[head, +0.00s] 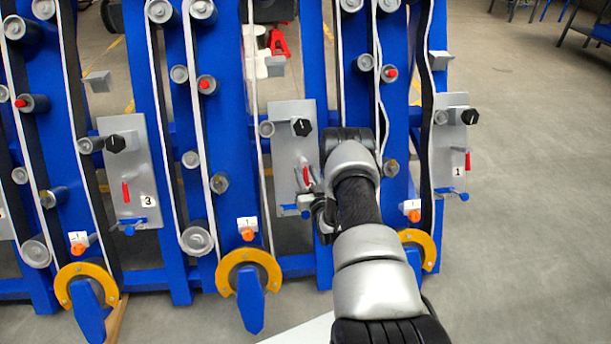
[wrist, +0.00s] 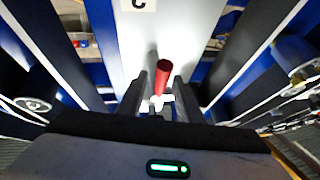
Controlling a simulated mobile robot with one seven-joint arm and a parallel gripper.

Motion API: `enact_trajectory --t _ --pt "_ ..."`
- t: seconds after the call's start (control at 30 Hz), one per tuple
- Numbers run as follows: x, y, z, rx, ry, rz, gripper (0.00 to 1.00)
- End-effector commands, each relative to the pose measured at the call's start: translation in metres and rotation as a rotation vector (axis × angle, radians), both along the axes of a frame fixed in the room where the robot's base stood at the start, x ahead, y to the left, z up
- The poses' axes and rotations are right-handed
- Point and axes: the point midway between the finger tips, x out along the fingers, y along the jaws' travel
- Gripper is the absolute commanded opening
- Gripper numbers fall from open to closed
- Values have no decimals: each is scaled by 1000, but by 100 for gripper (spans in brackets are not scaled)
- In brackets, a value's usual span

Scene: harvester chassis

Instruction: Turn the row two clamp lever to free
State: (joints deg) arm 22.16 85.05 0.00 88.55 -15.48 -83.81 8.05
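The row two clamp lever is a red handle (head: 306,175) on the middle grey panel (head: 288,140), just left of my arm in the head view. It points up, slightly tilted. In the wrist view the red lever (wrist: 162,76) stands out from the pale panel, its lower part between the two dark fingers. My gripper (wrist: 160,98) is open, one finger on each side of the lever, with a visible gap at both sides. In the head view my gripper (head: 312,203) is partly hidden by my wrist. The lever's base is partly hidden.
Above the lever is a black knob (head: 301,127). A blue bracket (head: 292,210) lies below. Panels marked 3 (head: 125,170) and 1 (head: 450,150) have similar red levers. Blue posts, rollers and belts stand close on both sides. Open floor (head: 530,200) lies at the right.

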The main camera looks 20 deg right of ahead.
Motion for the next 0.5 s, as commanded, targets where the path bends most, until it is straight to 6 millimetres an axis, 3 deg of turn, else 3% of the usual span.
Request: enact_trajectory --t 0.3,0.5 --pt "3 0 1 0 0 0 33" --pt "3 0 0 0 0 0 0"
